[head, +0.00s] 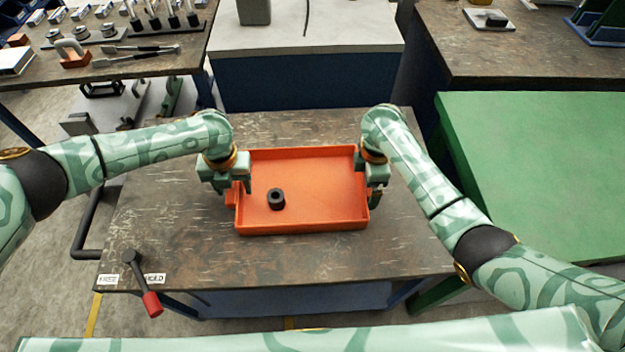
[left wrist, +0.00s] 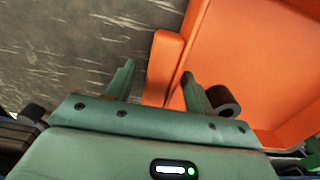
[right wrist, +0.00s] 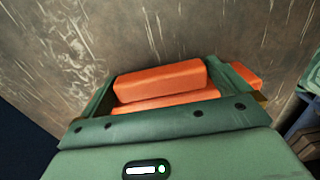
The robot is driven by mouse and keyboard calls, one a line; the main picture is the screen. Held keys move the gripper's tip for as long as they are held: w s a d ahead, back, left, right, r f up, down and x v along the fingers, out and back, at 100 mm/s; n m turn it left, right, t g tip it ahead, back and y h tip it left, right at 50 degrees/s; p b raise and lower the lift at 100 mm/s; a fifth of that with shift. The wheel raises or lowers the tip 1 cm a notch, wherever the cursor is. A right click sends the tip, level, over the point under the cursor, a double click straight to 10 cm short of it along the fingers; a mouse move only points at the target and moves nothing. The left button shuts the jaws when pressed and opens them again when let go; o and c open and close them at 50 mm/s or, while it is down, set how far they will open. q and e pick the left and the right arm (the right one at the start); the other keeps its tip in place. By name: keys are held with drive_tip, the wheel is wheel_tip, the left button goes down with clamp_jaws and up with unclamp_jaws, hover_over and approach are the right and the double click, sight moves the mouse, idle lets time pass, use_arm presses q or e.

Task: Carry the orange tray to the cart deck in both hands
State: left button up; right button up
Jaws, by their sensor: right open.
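The orange tray (head: 318,155) sits on a scratched dark deck (head: 180,240) with a black rail and a lever, which looks like the cart deck. A black ring-shaped part (head: 277,199) stands in the tray, left of its middle. My left gripper (head: 238,190) is at the tray's left end; in the left wrist view its open fingers (left wrist: 156,85) stand either side of the orange end grip, with a gap. My right gripper (head: 374,198) is at the right end; in the right wrist view its fingers (right wrist: 168,90) are wide apart around the other orange grip (right wrist: 160,80).
A lever with a red handle (head: 152,303) and two small labels is at the deck's near left corner. A green table (head: 550,170) stands close on the right. A bench with tools (head: 130,60) is at the back left. The deck around the tray is clear.

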drive_tip(key=shift+a+r, duration=0.1)
drive_tip(key=shift+r, duration=0.25)
use_arm(q)
wheel_tip(320, 180, up, 12)
drive_tip(key=shift+w, duration=0.2)
use_arm(e)
wheel_tip(320, 180, up, 11)
drive_tip(key=shift+w+r, duration=0.15)
use_arm(q)
drive_tip(key=shift+f, duration=0.15)
